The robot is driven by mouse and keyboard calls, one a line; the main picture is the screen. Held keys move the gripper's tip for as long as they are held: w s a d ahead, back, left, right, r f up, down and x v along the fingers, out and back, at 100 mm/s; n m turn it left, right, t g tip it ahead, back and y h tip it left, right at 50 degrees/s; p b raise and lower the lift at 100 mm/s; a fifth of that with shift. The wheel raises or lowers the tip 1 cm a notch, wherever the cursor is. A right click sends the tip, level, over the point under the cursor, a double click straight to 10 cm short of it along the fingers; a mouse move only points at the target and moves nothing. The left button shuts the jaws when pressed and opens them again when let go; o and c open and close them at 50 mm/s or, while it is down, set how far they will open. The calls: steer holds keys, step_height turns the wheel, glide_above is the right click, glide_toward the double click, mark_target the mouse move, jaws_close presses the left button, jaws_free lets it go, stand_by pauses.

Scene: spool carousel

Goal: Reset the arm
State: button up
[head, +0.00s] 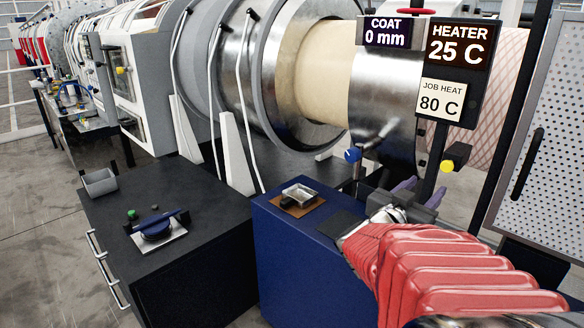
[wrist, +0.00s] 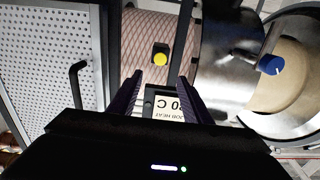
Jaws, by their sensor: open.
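My gripper (head: 414,190) is at the end of my red-sleeved arm, above the right part of the blue cabinet (head: 290,240). Its two purple fingers are apart and I see nothing held between them. In the wrist view my gripper (wrist: 160,85) shows the fingers spread, with the job heat card (wrist: 168,106) visible beyond them. A yellow knob (head: 447,166) is just right of my gripper in the head view. The yellow knob also shows above the fingertips in the wrist view (wrist: 160,58). A blue knob (head: 352,155) is to the left of my gripper.
A heater display (head: 459,45) reading 25 C and a job heat card (head: 442,100) reading 80 C stand above my gripper. A perforated panel (head: 545,130) is at the right. A black cabinet (head: 180,280) with a grey bin (head: 99,182) is at the left. The large metal spool machine (head: 285,80) fills the back.

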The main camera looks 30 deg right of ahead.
stand_by(0.4)
steer(key=w+a+f+n+t+y, duration=0.2)
steer(key=w+a+f+t+y, duration=0.25)
steer(key=w+f, duration=0.25)
steer(key=w+a+f+n+y, duration=0.2)
steer(key=a+y, duration=0.2)
steer(key=a, duration=0.2)
steer(key=w+a+f+n+y, duration=0.2)
steer(key=a+f+y, duration=0.15)
steer(key=a, duration=0.35)
steer(key=s+a+n+g+y, duration=0.1)
steer(key=s+a+n, duration=0.3)
steer(key=a, duration=0.8)
steer(key=s+a+n+g+y, duration=0.2)
steer(key=s+a+n+y, duration=0.2)
steer(key=s+a, duration=0.4)
steer(key=shift+s+a+r+n+y, duration=0.35)
steer(key=shift+a+n, duration=0.35)
steer(key=shift+a, duration=1.8)
steer(key=shift+w, duration=0.1)
steer(key=shift+c, duration=0.2)
